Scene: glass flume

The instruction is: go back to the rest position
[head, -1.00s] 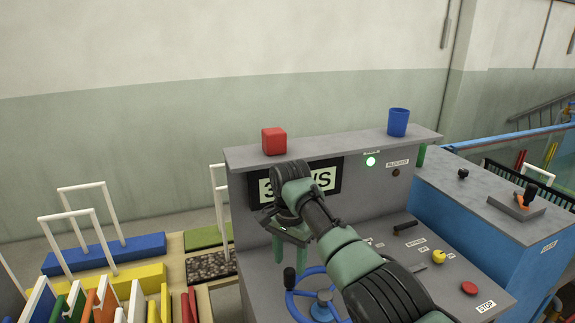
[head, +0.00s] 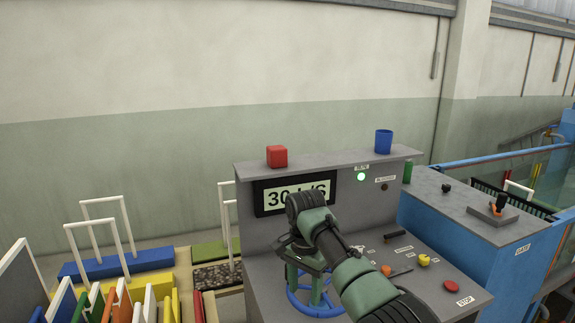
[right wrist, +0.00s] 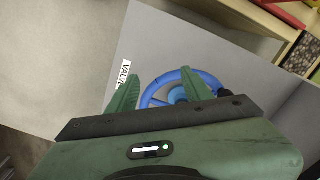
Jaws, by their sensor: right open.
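My right gripper (head: 304,282) is open and empty, with its two green fingers pointing down over the blue valve wheel (head: 298,309) on the grey console (head: 250,240). In the right wrist view the open fingers (right wrist: 160,88) show in front of the blue wheel (right wrist: 212,80), beside a VALVE label (right wrist: 124,75). No grip on the wheel shows; whether a finger touches it I cannot tell. My right forearm covers part of the console's front. My left gripper is not in view.
The console has a display (head: 270,197) reading 30 L/S, a lit green lamp (head: 361,177), a yellow knob (head: 424,260) and a red STOP button (head: 451,286). A red block (head: 277,156) and blue cup (head: 383,141) stand on its top ledge. Coloured boards (head: 120,305) stand at lower left.

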